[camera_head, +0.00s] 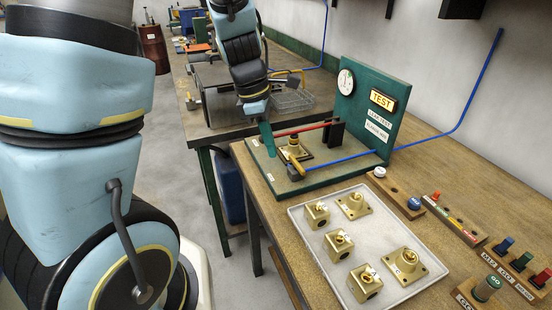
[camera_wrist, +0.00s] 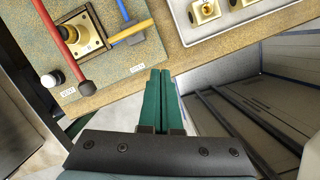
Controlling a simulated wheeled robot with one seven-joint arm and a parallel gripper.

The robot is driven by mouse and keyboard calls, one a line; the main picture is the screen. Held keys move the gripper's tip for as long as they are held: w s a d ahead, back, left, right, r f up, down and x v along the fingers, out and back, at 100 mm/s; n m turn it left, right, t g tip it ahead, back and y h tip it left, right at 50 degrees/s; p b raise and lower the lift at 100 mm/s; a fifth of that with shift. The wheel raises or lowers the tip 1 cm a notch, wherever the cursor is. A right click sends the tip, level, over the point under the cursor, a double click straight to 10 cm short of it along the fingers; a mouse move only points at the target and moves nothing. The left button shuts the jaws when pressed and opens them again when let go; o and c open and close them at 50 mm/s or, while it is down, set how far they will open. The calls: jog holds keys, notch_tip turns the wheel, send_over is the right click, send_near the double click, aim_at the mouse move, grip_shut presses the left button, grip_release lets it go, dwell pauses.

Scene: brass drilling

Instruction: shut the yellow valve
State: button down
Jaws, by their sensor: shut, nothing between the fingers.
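The yellow valve lever (camera_head: 294,161) is on the blue line at the front of the green test stand, beside a brass fitting (camera_head: 297,143). In the wrist view the yellow lever (camera_wrist: 131,33) lies ahead and to the left of my fingertips, appearing to cross the blue pipe (camera_wrist: 124,12). My gripper (camera_head: 269,153) points down near the stand's left side, its green fingers together and empty. In the wrist view the fingertips (camera_wrist: 159,71) appear just off the bench edge, apart from the lever.
A red lever (camera_head: 303,129) passes close to the brass fitting. The green gauge panel (camera_head: 367,108) stands behind. A white tray (camera_head: 397,295) of brass parts lies in front, with plug racks (camera_head: 455,222) to the right.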

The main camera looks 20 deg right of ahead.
jog(key=shift+v, duration=1.45)
jog(key=shift+s+a, duration=0.1)
jog(key=shift+s, duration=0.1)
jog(key=a+f+m+t+y+b, duration=0.1)
jog(key=a+m+t+y, duration=0.1)
jog(key=a+m, duration=1.3)
jog(key=a, duration=0.4)
jog(key=shift+a+f+t, duration=0.25)
jog(key=shift+a+t, duration=0.05)
jog(key=shift+a, duration=0.1)
